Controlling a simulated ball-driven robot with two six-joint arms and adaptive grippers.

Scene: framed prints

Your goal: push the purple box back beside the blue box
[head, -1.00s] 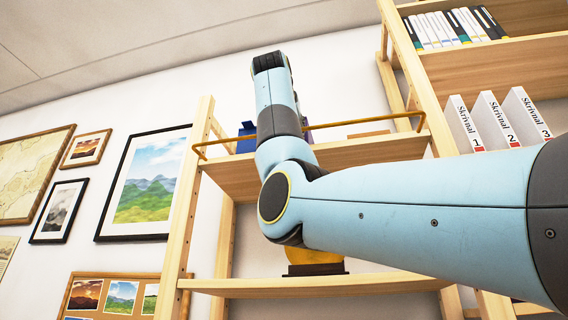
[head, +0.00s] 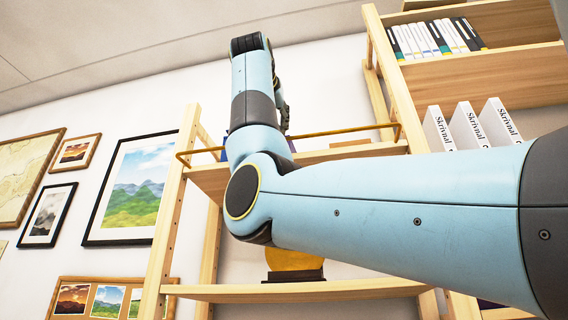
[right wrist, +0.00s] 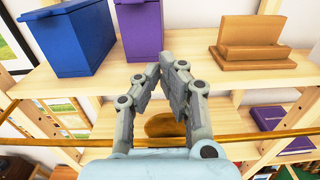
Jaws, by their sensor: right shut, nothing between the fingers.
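In the right wrist view the blue box (right wrist: 78,42) stands upright on the shelf at upper left. The purple box (right wrist: 142,32) stands just to its right, with its front base looking slightly farther back from the shelf edge. Whether the two touch is unclear. My right gripper (right wrist: 167,70) is shut and empty, its fingertips in front of and a little right of the purple box, apparently clear of it. In the head view my right gripper (head: 282,106) is partly hidden behind my arm, and only a dark blue sliver (head: 224,146) of the boxes shows. My left gripper is out of view.
A yellow rail (right wrist: 65,143) runs along the front of the shelf (right wrist: 208,75). A brown wooden stand (right wrist: 252,42) sits to the right, with bare shelf between it and the purple box. A lower shelf holds a purple book (right wrist: 282,116).

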